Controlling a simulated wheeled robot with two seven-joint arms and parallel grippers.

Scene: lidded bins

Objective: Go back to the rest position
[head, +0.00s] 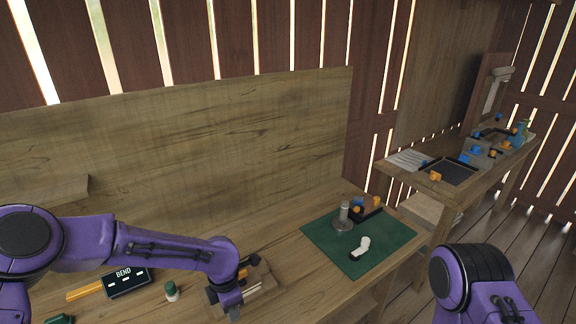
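My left arm comes in from the left, and its gripper (232,308) points down over the workbench (290,270). The gripper is beside a small wooden box (262,282) with an orange piece (243,273) at its edge. I cannot tell whether the fingers are open or shut, or whether they touch the box. My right arm (480,285) shows at the lower right, in front of the floor. Its gripper is outside the picture.
A green mat (320,232) carries a grey stand (343,220), a white object (363,246) and a small dark tray (370,212). A black "BEND" box (127,284) and a green-capped bottle (171,291) stand left. Another table (455,190) stands right.

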